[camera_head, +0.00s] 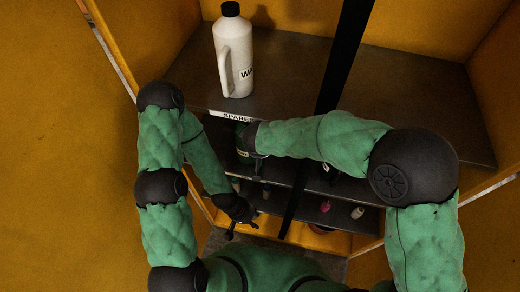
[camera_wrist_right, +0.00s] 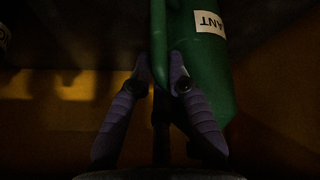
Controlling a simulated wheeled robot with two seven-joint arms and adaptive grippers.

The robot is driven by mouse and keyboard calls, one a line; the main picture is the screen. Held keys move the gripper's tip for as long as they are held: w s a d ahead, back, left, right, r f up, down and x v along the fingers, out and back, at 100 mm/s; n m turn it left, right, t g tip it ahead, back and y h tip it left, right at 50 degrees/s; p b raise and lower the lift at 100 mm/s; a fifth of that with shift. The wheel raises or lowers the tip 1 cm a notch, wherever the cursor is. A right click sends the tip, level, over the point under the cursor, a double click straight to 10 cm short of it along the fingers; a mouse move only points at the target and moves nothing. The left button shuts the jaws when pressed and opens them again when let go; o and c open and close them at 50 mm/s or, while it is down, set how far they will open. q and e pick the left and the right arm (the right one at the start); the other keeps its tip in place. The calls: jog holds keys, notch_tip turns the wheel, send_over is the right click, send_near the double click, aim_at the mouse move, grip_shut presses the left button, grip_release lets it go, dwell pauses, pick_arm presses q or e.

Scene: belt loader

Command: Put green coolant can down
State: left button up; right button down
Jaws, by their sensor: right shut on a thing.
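The green coolant can (camera_wrist_right: 214,75) fills the upper middle of the right wrist view, with a white label ending in "ANT". My right gripper (camera_wrist_right: 161,75) is shut on the can's handle, with a finger on each side. In the head view a small part of the can (camera_head: 243,154) shows below the "SPARES" shelf edge, beside my right wrist; the rest is hidden. I cannot tell whether its base touches a shelf. My left gripper (camera_head: 241,228) hangs low and empty, its fingers apart.
A white jug (camera_head: 236,55) stands on the upper shelf (camera_head: 290,75), labelled "SPARES" on its edge. A black post (camera_head: 341,65) crosses in front of the shelves. Small items, one pink (camera_head: 325,206) and one pale (camera_head: 357,212), sit on a lower shelf. Yellow walls enclose both sides.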

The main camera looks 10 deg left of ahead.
jog(key=shift+w+a+f, duration=0.1)
jog(key=shift+w+f, duration=0.1)
jog(key=shift+w, duration=0.25)
jog(key=shift+f, duration=0.1)
jog(key=c, duration=1.2)
grip_release()
jog(key=shift+s+f, duration=0.1)
jog(key=shift+s, duration=0.05)
jog(key=v, duration=0.3)
jog(key=shift+s, duration=0.3)
jog(key=s, duration=0.3)
jog(key=s+d+b, duration=0.1)
jog(key=s, duration=0.3)
jog(key=s+d+b, duration=0.1)
jog(key=s, duration=0.3)
jog(key=shift+s, duration=0.1)
